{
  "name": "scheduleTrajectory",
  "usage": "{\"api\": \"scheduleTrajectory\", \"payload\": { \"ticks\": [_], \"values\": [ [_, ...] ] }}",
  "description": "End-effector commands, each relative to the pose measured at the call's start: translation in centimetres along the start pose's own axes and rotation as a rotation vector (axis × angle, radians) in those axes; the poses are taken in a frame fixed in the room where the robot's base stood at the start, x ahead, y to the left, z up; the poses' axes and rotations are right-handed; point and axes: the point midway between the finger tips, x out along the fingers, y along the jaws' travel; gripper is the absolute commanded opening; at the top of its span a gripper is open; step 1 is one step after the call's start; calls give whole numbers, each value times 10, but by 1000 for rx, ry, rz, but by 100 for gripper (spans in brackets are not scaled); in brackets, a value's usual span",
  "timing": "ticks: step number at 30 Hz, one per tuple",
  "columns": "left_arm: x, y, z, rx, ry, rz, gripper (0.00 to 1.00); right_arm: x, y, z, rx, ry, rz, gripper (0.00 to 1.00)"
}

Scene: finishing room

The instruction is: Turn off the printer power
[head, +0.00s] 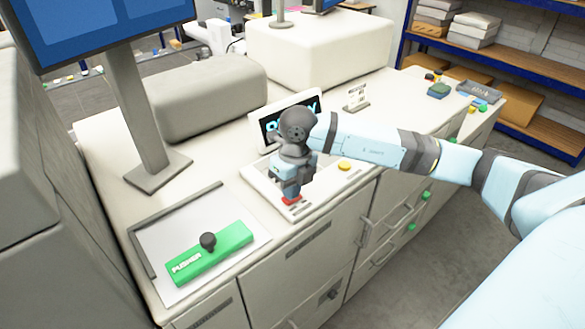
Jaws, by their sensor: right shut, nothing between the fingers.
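The printer's white control panel (258,179) stands on the counter, with a small dark display (268,131) tilted up at its back. The arm hides part of the display and panel. My left gripper is not in view.
A green block marked PUSHER (210,252) with a black knob lies on a light tray (160,225) at the left. A monitor stand (140,125) rises behind it. Grey and white printer housings (320,45) stand at the back. Small items lie at the counter's far right.

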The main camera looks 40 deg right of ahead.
Motion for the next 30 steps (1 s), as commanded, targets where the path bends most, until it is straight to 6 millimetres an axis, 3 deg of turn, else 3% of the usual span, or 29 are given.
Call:
{"api": "scheduleTrajectory", "payload": {
  "ticks": [14,20,30],
  "values": [
    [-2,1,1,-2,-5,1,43,8,0,0,0,-1,0,0],
    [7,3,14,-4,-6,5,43,20,1,0,-1,-1,1,0],
    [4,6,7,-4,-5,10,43,15,-1,-1,0,4,0,0]
  ]
}}
